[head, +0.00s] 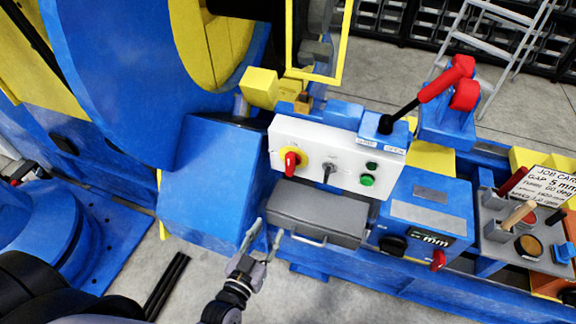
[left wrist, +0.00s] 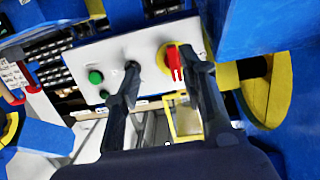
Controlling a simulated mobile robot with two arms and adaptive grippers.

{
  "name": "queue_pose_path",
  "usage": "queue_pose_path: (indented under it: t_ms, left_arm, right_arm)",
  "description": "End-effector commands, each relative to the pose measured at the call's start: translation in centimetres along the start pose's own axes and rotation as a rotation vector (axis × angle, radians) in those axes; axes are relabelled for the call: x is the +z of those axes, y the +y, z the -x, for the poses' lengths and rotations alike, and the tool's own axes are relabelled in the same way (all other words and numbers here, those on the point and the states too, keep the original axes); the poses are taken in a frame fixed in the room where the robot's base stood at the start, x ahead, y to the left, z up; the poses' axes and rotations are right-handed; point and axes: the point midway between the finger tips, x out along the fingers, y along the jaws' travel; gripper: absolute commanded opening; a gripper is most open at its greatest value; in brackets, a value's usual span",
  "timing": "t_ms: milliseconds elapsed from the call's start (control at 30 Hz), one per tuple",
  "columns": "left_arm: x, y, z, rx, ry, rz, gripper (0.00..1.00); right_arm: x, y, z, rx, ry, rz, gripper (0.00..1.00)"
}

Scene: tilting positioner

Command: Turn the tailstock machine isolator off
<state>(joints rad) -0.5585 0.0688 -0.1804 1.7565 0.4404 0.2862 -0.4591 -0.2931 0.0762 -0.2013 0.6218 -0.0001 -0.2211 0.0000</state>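A white control panel (head: 330,143) on the blue machine carries a red rotary handle on a yellow disc (head: 291,160), which looks like the isolator. The red handle points roughly downward in the head view; its label is not readable. It also shows in the left wrist view (left wrist: 173,62), where the panel appears turned over. My left gripper (head: 264,236) is open and empty, below and left of the panel, apart from the handle. In the left wrist view its fingertips (left wrist: 161,62) frame the handle, with the right finger overlapping it. My right gripper is not in view.
A grey selector (head: 329,170) and green buttons (head: 367,180) sit right of the handle. A grey drawer box (head: 318,213) juts out below the panel. A blue box with a red knob (head: 438,259) and a red-handled lever (head: 440,82) are farther right.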

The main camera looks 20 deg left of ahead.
Motion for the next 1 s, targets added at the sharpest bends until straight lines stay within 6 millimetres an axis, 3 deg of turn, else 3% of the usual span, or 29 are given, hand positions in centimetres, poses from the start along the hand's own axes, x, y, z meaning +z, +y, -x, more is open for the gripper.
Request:
queue_pose_path:
  t_ms: [33,100,200,367,800,1000]
  left_arm:
    - [-2.1,-0.3,0.1,-0.014,0.046,0.006,0.38]
    - [-4.1,-0.6,0.1,-0.029,0.089,0.011,0.38]
    - [-5.5,-0.8,-0.2,-0.04,0.119,0.013,0.38]
    - [-6.0,-0.9,-2.3,-0.041,0.124,0.013,0.38]
    - [-7.1,-1.3,-11.8,-0.04,0.123,0.013,0.38]
    - [-7.3,-1.4,-15.2,-0.039,0.12,0.012,0.38]
  right_arm:
    - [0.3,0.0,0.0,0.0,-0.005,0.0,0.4]
    - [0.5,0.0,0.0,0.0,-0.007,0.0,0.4]
    - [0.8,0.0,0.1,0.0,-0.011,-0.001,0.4]
    - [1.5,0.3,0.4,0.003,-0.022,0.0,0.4]
    - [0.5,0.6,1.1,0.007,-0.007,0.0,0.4]
    - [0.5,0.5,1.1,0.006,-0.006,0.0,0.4]
